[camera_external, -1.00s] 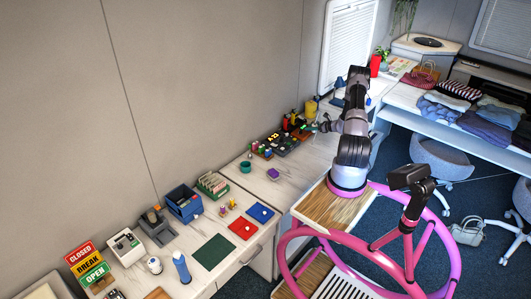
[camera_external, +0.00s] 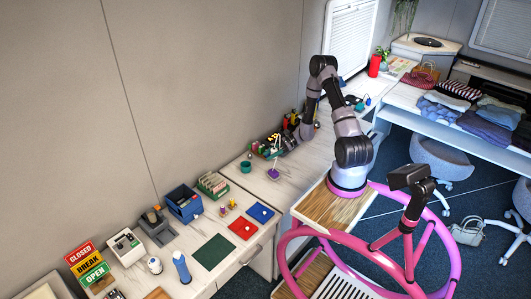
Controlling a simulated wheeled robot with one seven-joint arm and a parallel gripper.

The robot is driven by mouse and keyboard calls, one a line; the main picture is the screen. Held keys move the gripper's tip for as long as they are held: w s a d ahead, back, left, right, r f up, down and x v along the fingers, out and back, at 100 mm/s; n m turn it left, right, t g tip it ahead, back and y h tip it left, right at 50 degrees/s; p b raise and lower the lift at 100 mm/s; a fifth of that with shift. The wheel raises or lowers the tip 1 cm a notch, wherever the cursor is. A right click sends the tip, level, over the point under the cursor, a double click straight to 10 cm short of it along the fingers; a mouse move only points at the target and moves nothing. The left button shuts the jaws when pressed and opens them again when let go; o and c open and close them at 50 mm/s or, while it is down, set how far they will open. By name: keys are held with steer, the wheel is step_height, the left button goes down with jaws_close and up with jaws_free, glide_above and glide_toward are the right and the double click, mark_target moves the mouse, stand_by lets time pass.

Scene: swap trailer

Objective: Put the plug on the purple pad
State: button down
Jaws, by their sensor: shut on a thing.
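The purple pad (camera_external: 273,174) lies on the pale wooden counter, to the right of a teal round bowl. My gripper (camera_external: 275,156) is low over the counter, at the pad's far edge in the picture. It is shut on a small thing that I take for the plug. The plug is too small and too covered by the fingers to make out its shape. I cannot tell whether it touches the pad or hangs just above it.
The teal bowl (camera_external: 245,167) stands close to the left of the pad. A dark tray with several small coloured things (camera_external: 289,140) is behind my gripper. A red square (camera_external: 242,229), a blue square (camera_external: 260,213) and a green mat (camera_external: 214,252) lie nearer the front. The counter right of the pad is clear.

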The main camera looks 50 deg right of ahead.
step_height(320, 180, down, 10)
steer(key=shift+a+r, duration=0.1)
steer(key=shift+a, duration=0.05)
stand_by(0.3)
steer(key=shift+c, duration=1.8)
jaws_free()
